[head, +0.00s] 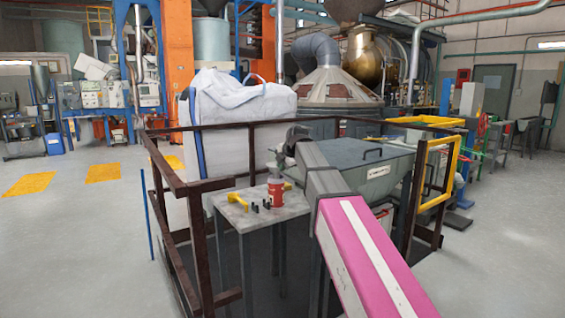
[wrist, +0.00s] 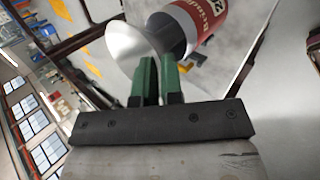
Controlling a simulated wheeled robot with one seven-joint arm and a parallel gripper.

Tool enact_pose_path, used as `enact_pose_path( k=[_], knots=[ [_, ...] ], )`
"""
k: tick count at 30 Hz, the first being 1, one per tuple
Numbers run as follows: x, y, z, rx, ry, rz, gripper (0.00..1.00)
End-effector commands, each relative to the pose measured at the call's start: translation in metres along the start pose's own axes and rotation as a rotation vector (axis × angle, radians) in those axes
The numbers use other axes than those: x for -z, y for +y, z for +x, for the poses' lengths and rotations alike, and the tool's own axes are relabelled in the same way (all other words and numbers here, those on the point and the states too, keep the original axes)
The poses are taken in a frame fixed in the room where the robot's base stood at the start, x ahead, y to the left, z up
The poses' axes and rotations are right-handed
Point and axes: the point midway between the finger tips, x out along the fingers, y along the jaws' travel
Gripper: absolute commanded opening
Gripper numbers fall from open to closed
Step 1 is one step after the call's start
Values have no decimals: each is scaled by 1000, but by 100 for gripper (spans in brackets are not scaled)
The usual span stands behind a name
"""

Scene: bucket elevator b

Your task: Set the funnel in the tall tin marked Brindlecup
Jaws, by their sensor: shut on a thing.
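The funnel (wrist: 130,48) is a pale silver cone in the wrist view, at the tips of the green fingers of my gripper (wrist: 159,70). My gripper is shut on it. The funnel's wide mouth faces away from the tin. The red and white tin (wrist: 207,18), with part of its Brindlecup lettering showing, is close beside the funnel's narrow side. In the head view the tin (head: 276,191) stands upright on a small grey table, with the small grey funnel (head: 274,165) just above it. The spout is hidden, so I cannot tell whether it is inside the tin.
The small table (head: 236,217) also holds a yellow item (head: 237,199) and small black pieces (head: 263,206) near the tin. A brown railing (head: 199,240) surrounds the area. A grey lidded machine (head: 375,165) stands to the right, and a white bulk bag (head: 228,125) behind.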

Motion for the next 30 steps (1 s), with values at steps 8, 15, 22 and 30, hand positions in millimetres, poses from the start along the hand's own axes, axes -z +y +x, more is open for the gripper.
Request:
enact_pose_path(
  k=[8, 15, 22, 30],
  knots=[
    [2, -12, 15, -1, 0, 0, 0],
    [4, -20, 24, 0, 0, 1, 0],
    [4, -22, 28, -1, -1, 0, 0],
    [4, -22, 28, -1, -1, 0, 10]
  ],
)
